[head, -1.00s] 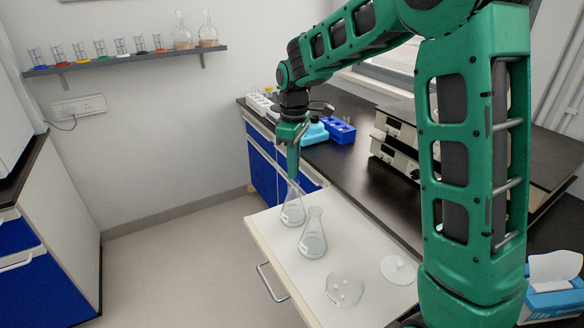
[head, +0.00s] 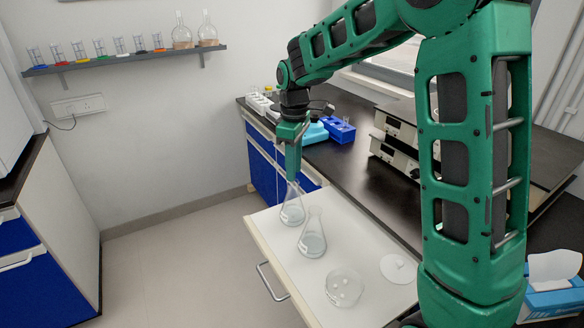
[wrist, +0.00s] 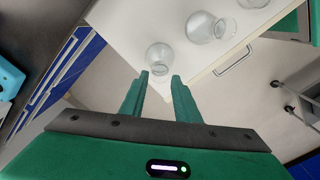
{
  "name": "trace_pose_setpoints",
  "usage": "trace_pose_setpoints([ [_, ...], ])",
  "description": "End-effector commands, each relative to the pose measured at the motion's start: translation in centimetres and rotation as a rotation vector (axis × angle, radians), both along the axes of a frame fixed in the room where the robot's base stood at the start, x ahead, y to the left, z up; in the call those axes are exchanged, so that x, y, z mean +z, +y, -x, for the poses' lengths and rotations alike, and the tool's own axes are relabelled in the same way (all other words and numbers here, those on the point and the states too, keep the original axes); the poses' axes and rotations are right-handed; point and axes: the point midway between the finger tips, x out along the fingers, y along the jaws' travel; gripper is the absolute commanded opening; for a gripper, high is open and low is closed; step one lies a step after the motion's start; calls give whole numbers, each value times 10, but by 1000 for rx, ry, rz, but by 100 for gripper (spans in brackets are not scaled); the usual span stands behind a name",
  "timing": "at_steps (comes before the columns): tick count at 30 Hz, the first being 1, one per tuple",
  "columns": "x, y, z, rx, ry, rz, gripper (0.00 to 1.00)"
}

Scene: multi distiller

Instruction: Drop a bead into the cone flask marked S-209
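Two clear cone flasks stand on a white pulled-out surface: a far one (head: 291,212) and a nearer one (head: 312,243). Each has a small pale label, too small to read. My gripper (head: 292,178) points down over the mouth of the far flask. In the wrist view my gripper (wrist: 161,78) has a gap between its fingertips, and the far flask (wrist: 159,55) shows beyond that gap. I see no bead between the fingers. A round glass dish (head: 343,301) near the front holds a few white beads (head: 346,287).
A white round lid (head: 398,269) lies right of the dish. The dark bench (head: 345,178) behind holds a blue rack (head: 340,130) and stacked instruments (head: 395,153). The white surface (head: 270,225) has bare room along its left edge.

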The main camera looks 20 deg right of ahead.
Motion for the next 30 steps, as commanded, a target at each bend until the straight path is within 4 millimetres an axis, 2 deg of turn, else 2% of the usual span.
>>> trace_pose_setpoints([
  [5,15,0,-1,0,-4,0,29],
  [18,90,0,-2,0,-1,0,29],
  [24,105,0,-2,0,0,0,29],
  [30,107,0,-2,-1,1,0,29],
])
